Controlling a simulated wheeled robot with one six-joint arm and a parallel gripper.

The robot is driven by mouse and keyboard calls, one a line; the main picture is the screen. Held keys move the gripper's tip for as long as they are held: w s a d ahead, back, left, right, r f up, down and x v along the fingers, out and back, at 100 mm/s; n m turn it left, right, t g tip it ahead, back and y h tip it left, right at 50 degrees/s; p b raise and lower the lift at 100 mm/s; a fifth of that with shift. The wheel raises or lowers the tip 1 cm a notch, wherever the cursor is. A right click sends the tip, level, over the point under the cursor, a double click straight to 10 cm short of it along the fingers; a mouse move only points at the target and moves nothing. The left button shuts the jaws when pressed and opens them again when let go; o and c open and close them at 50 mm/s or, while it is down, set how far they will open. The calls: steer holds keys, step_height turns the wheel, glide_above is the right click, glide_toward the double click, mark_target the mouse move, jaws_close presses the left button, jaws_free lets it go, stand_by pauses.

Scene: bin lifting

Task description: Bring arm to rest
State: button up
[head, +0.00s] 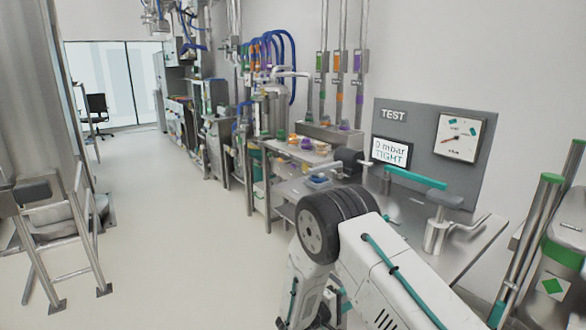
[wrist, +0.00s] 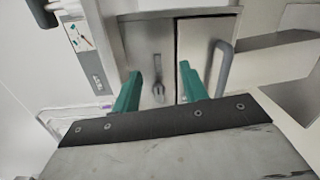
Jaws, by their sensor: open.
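My gripper (wrist: 157,92) shows in the wrist view as two teal fingers set wide apart, with nothing between them. It is open and empty. Behind the fingers is a metal cabinet front with a small latch (wrist: 158,80) and a grey bar handle (wrist: 221,68), both apart from the fingers as far as the view shows. In the head view my white arm, with its dark ribbed joint, is bent at the lower middle, in front of the steel bench (head: 470,246). My gripper cannot be made out in the head view.
The bench carries a grey TEST panel (head: 432,120) with a gauge and a display reading "0 mbar TIGHT". A steel vessel with a green diamond (head: 553,286) stands at right. A metal step frame (head: 62,235) stands at left. The floor (head: 190,235) between is clear.

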steer(key=s+d+r+m+g, duration=0.1)
steer(key=s+d+r+g, duration=0.6)
steer(key=s+r+g, duration=0.4)
steer(key=s+d+r+m+t+y, duration=0.1)
steer(key=s+r+m+y, duration=0.2)
steer(key=s+r+y, duration=0.4)
steer(key=s+d+r+m+t+y, duration=0.1)
steer(key=s+r+m+y, duration=0.3)
steer(key=s+r, duration=1.3)
steer(key=shift+s+r+t+y, duration=0.35)
steer(key=shift+s+y, duration=1.55)
steer(key=shift+s, duration=1.25)
